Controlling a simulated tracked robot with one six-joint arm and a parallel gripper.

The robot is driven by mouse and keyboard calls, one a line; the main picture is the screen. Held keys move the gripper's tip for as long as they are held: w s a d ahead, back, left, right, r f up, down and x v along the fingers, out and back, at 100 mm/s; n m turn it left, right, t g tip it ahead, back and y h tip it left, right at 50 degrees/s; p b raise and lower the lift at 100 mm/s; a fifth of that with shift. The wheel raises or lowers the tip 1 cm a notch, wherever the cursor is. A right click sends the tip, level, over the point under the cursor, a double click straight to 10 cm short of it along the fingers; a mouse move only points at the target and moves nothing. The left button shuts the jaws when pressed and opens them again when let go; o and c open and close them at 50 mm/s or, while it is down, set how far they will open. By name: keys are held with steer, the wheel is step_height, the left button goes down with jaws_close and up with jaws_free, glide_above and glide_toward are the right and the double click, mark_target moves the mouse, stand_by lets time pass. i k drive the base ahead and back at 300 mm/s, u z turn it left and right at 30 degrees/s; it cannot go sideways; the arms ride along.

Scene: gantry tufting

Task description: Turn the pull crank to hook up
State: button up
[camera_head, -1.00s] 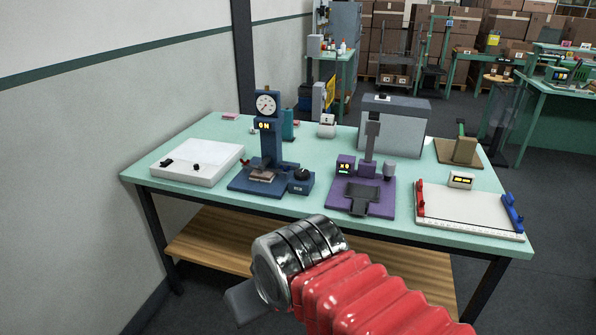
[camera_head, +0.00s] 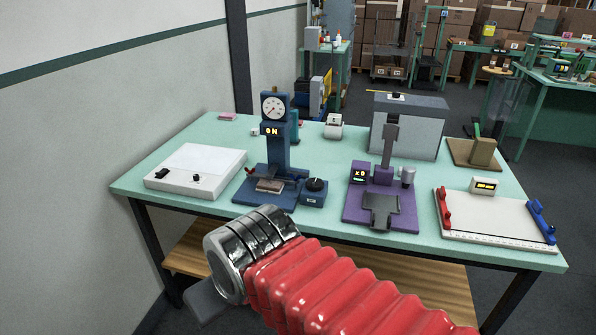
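A purple device (camera_head: 355,206) stands at the middle right of the green table, with an upright grey post (camera_head: 389,146), a dark grey plate (camera_head: 381,206) in front, a small lit display (camera_head: 359,175) and a grey cylindrical part (camera_head: 407,176) at its right. I cannot make out for certain which part is the pull crank, nor a hook. My gripper (camera_head: 205,300) shows only as a grey piece below the metal collar of my red-sleeved arm, low and left of centre, apart from the device in the picture. Its fingertips are not clearly seen.
On the table (camera_head: 335,226) stand a white box (camera_head: 196,162) with black knobs, a blue press (camera_head: 277,155) with a dial, a grey cabinet (camera_head: 407,130), a wooden block (camera_head: 481,152) and a white board (camera_head: 490,217) with red and blue clamps. A wall (camera_head: 100,130) runs along the left.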

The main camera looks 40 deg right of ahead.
mark_target(315, 184)
steer(key=u, duration=0.05)
steer(key=i, duration=0.8)
steer(key=z, duration=0.8)
steer(key=i, duration=0.8)
steer(key=z, duration=0.6)
